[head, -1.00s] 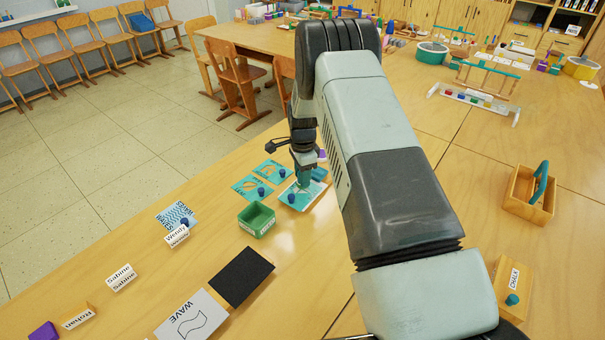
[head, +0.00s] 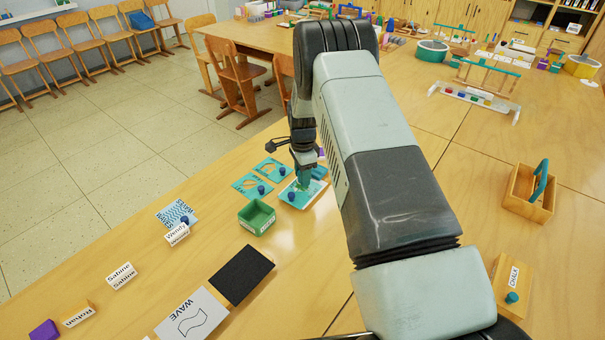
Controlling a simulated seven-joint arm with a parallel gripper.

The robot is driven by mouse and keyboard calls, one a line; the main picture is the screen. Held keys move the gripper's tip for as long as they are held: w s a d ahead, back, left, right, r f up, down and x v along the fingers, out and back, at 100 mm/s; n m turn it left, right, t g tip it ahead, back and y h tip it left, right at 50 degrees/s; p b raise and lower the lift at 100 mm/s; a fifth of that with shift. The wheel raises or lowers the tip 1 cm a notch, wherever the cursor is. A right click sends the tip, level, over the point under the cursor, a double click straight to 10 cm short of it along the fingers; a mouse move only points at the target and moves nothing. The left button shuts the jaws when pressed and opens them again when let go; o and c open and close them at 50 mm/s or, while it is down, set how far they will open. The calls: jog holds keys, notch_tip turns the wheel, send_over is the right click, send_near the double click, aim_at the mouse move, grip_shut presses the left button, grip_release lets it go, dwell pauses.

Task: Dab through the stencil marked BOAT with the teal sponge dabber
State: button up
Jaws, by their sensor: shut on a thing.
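My gripper (head: 304,166) is over a teal stencil card with a blue knob (head: 291,197), on the near table. It is shut on a teal piece that looks like the sponge dabber (head: 303,181), held upright at the back part of that card. Whether the dabber touches the card cannot be told. Two more teal stencil cards with blue knobs, a farther one (head: 267,165) and a nearer one (head: 247,187), lie to the left. No BOAT marking is readable at this size.
A green open box (head: 256,222) stands just in front of the stencils. A black mat (head: 240,280), a WAVE sheet (head: 190,314) and name cards (head: 121,275) lie nearer. A wooden carrier (head: 527,205) and a CHALK box (head: 507,287) stand right of my arm.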

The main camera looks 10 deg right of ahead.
dwell(0.4)
jog(key=shift+r, duration=3.5)
jog(key=shift+f, duration=0.15)
jog(key=shift+s+a+f, duration=0.25)
jog(key=shift+s+f, duration=0.05)
jog(key=shift+f, duration=0.6)
jog(key=shift+s+a+f, duration=0.25)
jog(key=shift+f, duration=0.6)
jog(key=shift+s+a+f, duration=0.25)
jog(key=shift+s+f, duration=0.05)
jog(key=shift+f, duration=0.8)
jog(key=shift+f, duration=0.55)
notch_tip(320, 180, up, 7)
